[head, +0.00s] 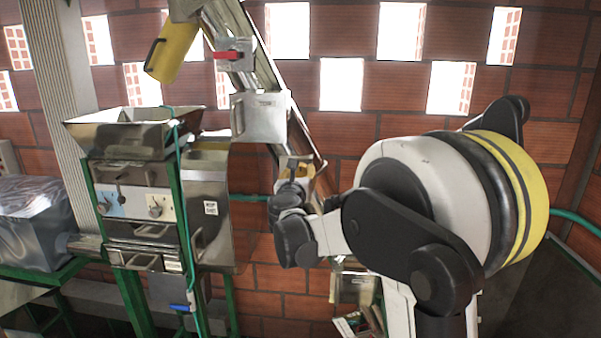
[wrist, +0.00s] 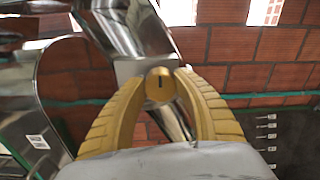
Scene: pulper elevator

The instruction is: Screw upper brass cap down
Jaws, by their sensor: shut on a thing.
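The upper brass cap (wrist: 161,84) is a round brass disc with a dark slot in its face, in the middle of the wrist view. My gripper (wrist: 161,82) has its two yellow ribbed fingers shut on the cap's sides. In the head view my gripper (head: 299,163) is at the lower part of the slanted metal elevator tube (head: 270,65). The cap is too small and too hidden by the gripper to make out in the head view.
A steel pulper with a hopper (head: 135,120) and green frame stands left of my gripper. A steel box (head: 259,117) juts from the tube just above it. A brick wall (head: 395,85) with openings lies behind. A grey bin (head: 38,225) is at far left.

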